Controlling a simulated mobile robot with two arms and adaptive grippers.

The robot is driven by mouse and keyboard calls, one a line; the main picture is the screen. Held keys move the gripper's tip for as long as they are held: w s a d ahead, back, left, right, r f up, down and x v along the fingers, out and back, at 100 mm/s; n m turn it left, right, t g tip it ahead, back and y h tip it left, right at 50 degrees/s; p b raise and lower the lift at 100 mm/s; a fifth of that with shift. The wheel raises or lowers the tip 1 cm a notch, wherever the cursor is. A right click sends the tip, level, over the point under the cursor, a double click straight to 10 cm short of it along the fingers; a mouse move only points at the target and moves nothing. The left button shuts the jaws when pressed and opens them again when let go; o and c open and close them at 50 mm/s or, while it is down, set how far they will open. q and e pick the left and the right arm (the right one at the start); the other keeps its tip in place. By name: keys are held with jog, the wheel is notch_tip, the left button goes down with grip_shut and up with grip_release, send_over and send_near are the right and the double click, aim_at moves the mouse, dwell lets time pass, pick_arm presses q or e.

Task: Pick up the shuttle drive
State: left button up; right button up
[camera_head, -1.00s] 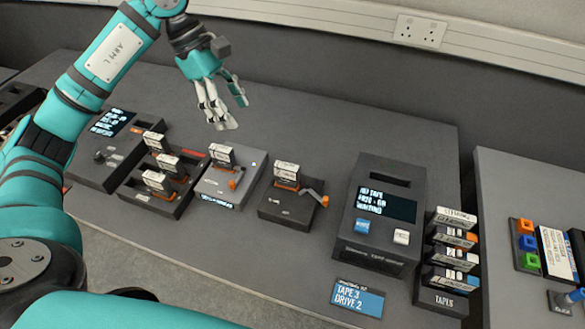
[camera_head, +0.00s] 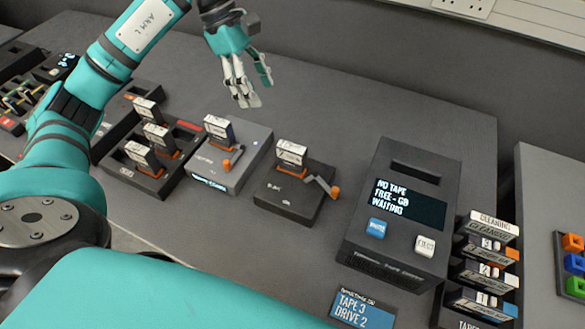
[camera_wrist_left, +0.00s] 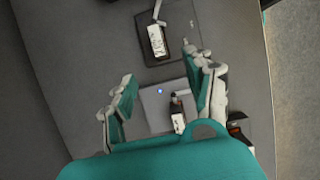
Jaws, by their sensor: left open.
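Several upright drives with white-labelled tops and orange parts stand in docks; their print is too small to tell which one is the shuttle drive. One drive (camera_head: 219,130) stands in a light grey dock (camera_head: 232,177) with an orange-tipped lever; it also shows in the left wrist view (camera_wrist_left: 178,118). Another drive (camera_head: 291,155) stands in a black dock (camera_head: 285,197) with a lever, also in the left wrist view (camera_wrist_left: 157,41). Three more stand in a black rack (camera_head: 130,172). My left gripper (camera_head: 249,88) is open and empty, raised above the docks. My right gripper is not in view.
A dark console (camera_head: 401,235) with a screen and two buttons stands to the right. A tape rack (camera_head: 487,265) is beside it. A blue sign (camera_head: 362,309) reads "TAPE 3 DRIVE 2". The desk (camera_head: 345,110) behind the docks is clear.

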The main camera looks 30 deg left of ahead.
aim_at(290, 146)
pick_arm(q)
jog(key=p+x, duration=0.2)
jog(key=x, duration=1)
jog(key=shift+f+p, duration=0.1)
jog(key=shift+p, duration=0.25)
jog(key=x, duration=0.1)
jog(key=p+x, duration=0.1)
jog(key=x, duration=0.1)
jog(key=p+x, duration=0.1)
jog(key=shift+w+d+f, duration=0.25)
jog(key=shift+d, duration=0.15)
jog(key=shift+f, duration=0.3)
grip_shut()
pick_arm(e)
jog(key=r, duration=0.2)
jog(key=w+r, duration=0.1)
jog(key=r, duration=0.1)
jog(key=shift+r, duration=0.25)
pick_arm(q)
jog(key=shift+r, duration=0.1)
